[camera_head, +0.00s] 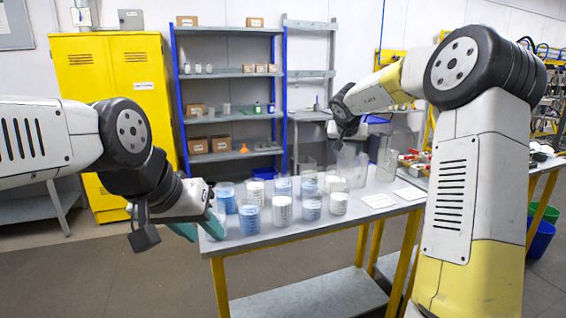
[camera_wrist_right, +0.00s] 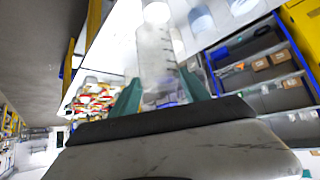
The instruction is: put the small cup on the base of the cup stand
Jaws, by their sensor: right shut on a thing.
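My right gripper (camera_head: 345,143) is over the far right part of the table. It is shut on a clear cup (camera_head: 352,168), seen in the right wrist view as a clear, marked vessel (camera_wrist_right: 158,55) between the teal fingers (camera_wrist_right: 160,92). I cannot tell whether it touches the table. My left gripper (camera_head: 200,229) is at the table's left end, its teal fingers apart with nothing seen between them. It is close to a beaker of blue contents (camera_head: 226,197). I cannot pick out the cup stand or its base with certainty.
Several beakers with blue or white contents, such as a blue one (camera_head: 249,219) and a white one (camera_head: 283,211), crowd the grey table (camera_head: 290,238). Another clear vessel (camera_head: 386,165) stands at the right. White cards (camera_head: 378,200) lie near the right front edge. Shelves stand behind.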

